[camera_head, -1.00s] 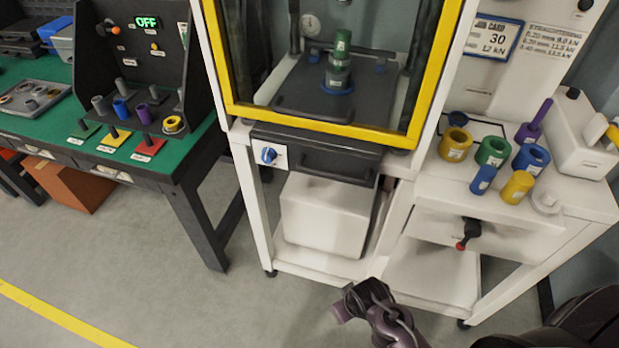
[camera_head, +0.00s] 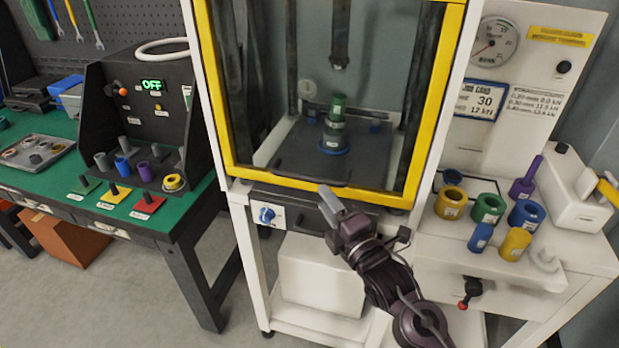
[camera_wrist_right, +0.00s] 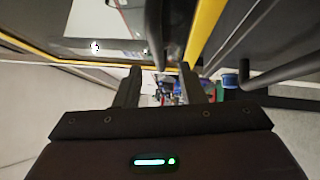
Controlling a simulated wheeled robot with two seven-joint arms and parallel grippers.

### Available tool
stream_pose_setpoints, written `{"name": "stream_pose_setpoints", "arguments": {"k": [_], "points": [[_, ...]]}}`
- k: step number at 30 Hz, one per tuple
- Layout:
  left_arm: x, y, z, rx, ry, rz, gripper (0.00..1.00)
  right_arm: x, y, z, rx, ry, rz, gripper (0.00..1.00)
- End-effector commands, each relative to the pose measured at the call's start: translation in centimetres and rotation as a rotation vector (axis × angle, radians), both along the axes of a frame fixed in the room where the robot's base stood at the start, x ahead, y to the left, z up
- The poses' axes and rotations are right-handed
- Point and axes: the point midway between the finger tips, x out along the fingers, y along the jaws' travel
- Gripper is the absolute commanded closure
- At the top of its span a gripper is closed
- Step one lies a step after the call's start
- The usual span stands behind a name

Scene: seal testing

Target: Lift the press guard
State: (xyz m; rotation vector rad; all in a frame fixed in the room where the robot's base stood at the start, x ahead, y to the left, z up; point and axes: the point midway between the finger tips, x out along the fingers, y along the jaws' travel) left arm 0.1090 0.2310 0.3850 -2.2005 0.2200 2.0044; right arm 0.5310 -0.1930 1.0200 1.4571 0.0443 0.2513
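The press guard (camera_head: 280,182) is a clear panel in a yellow frame on the front of the white press cabinet. It is down and covers the front of the press. Through it I see a green and dark stacked part (camera_head: 336,125) on a blue ring, on the dark press bed. My right gripper (camera_head: 329,204) is just in front of the guard's lower yellow bar. In the right wrist view its two fingers (camera_wrist_right: 160,75) are apart with nothing between them. Whether it touches the guard I cannot tell. My left gripper is not in view.
A blue knob (camera_head: 267,215) is on the panel under the guard. Right of the press, a white shelf (camera_head: 450,240) holds several coloured rings and cylinders. A green-topped bench (camera_head: 85,215) stands at the left. A red-tipped lever (camera_head: 466,300) is below the shelf.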

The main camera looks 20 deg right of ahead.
Motion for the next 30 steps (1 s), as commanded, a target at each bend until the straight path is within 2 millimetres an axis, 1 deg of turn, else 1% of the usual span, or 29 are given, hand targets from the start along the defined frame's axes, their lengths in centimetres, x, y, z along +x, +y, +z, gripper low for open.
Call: {"name": "stream_pose_setpoints", "arguments": {"k": [5, 12, 16, 21, 28, 30], "points": [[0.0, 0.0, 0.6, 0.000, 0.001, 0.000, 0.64, 1.5, 0.2, 0.7, -0.013, -0.019, -0.001, 0.64], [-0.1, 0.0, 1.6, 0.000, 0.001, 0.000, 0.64, 5.2, 1.1, 1.3, -0.011, -0.017, 0.000, 0.64], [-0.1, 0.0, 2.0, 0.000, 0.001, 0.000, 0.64, 6.7, 1.4, 1.3, -0.011, -0.015, 0.000, 0.64], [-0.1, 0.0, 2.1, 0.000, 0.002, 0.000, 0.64, 7.5, 1.5, 1.2, -0.012, -0.015, 0.000, 0.64], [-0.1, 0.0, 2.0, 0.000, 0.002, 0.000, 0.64, 7.5, 1.5, 1.2, -0.012, -0.013, 0.000, 0.64], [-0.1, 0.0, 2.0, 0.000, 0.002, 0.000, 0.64, 7.5, 1.5, 1.2, -0.012, -0.013, 0.000, 0.73]]}}
